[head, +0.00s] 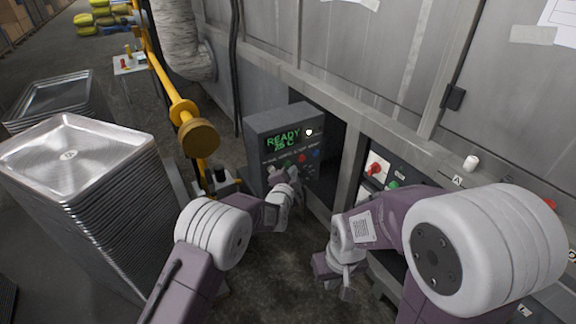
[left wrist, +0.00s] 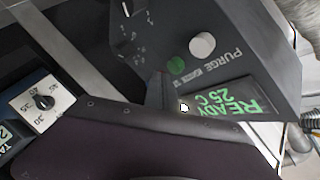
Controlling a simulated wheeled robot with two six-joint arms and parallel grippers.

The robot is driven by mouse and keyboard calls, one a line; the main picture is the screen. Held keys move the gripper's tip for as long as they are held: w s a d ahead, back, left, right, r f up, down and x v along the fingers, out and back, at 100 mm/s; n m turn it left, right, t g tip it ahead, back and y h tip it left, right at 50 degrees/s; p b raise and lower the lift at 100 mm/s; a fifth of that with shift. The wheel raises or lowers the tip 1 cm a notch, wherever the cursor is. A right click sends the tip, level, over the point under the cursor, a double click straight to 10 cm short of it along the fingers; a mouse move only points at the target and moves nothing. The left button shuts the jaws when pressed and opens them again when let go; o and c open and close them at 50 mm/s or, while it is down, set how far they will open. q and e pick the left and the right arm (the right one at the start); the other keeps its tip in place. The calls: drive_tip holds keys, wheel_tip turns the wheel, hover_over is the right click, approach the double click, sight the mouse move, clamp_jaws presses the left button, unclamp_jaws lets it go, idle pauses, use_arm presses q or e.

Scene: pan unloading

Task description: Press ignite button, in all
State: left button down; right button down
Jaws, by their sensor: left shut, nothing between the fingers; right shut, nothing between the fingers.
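A grey control box (head: 262,122) stands in the middle of the head view, its green display (head: 283,138) reading READY and 25 C. Small coloured buttons sit below the display; their labels are too small to read. In the left wrist view the box face shows a green button (left wrist: 176,65) and a white knob (left wrist: 202,45) near the word PURGE. My right gripper (head: 334,278) is shut and empty, lower and further right.
A cabinet panel with a red rotary switch (head: 375,169) and a green button (head: 394,185) is right of the box. A tall stack of metal trays (head: 75,150) stands at the left. A yellow rail (head: 172,90) with a round end runs left of the box.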

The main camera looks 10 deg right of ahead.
idle(0.6)
use_arm(q)
drive_tip(key=shift+w+a, duration=0.15)
drive_tip(key=shift+w, duration=0.25)
drive_tip(key=shift+w+a, duration=0.2)
drive_tip(key=shift+w, duration=0.3)
idle(0.5)
idle(0.3)
drive_tip(key=shift+s+d+p, duration=0.3)
drive_tip(key=shift+s+p, duration=0.1)
drive_tip(key=shift+s, duration=0.5)
drive_tip(key=shift+s, duration=0.1)
drive_tip(key=s, duration=0.1)
drive_tip(key=s+d+p, duration=0.1)
drive_tip(key=s, duration=0.2)
drive_tip(key=shift+s+d+p, duration=0.25)
drive_tip(key=shift+d+p, duration=0.1)
